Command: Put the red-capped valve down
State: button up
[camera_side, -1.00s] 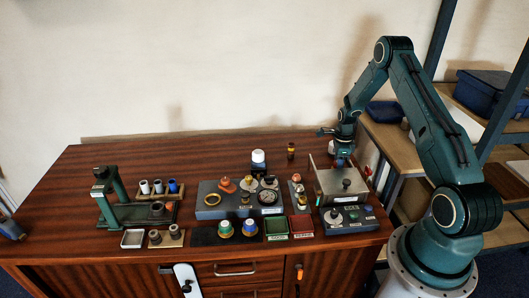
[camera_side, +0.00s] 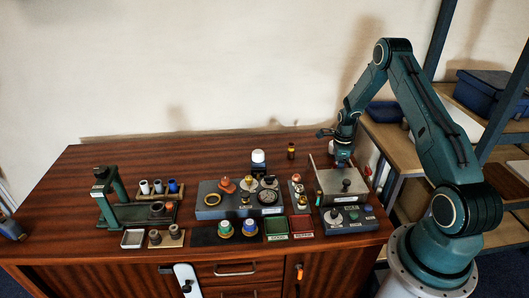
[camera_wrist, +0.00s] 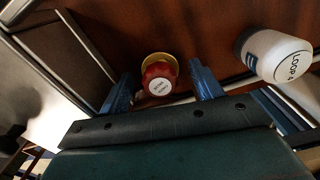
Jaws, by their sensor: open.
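The red-capped valve (camera_wrist: 160,76) shows in the wrist view with its round pale label facing the camera and a yellow ring behind the cap. My gripper (camera_wrist: 161,68) is open, with one blue finger on each side of the valve and a visible gap at both sides. In the side view my gripper (camera_side: 342,163) is low at the back right of the bench, by the metal box. I cannot make out the valve between the fingers there.
A white cylinder marked LOOP A (camera_wrist: 275,55) is close to the right finger in the wrist view. The metal box (camera_side: 330,187) is beside my gripper. A grey gauge panel (camera_side: 208,208) stands mid-bench. The back left of the bench is clear.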

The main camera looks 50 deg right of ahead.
notch_tip(320, 180, up, 12)
jog(key=shift+r, duration=0.15)
dwell(0.6)
dwell(0.3)
jog(key=s+a+r+n+t+h, duration=0.1)
jog(key=a+r+n+t, duration=0.1)
jog(key=a+r+n, duration=1.55)
jog(key=s+a+r+n+t, duration=0.1)
jog(key=s+a+r+n, duration=0.2)
jog(key=s+a, duration=0.3)
jog(key=s+a+r+n+t, duration=0.1)
jog(key=s+a+r+n, duration=0.2)
jog(key=s+a, duration=0.3)
jog(key=s+a+r+n+t+y, duration=0.1)
jog(key=s+a+r+n, duration=0.2)
jog(key=s+a+n, duration=0.2)
jog(key=shift+s+a+r+n+t, duration=0.3)
jog(key=shift+s+a+r+n, duration=0.1)
jog(key=shift+s, duration=0.15)
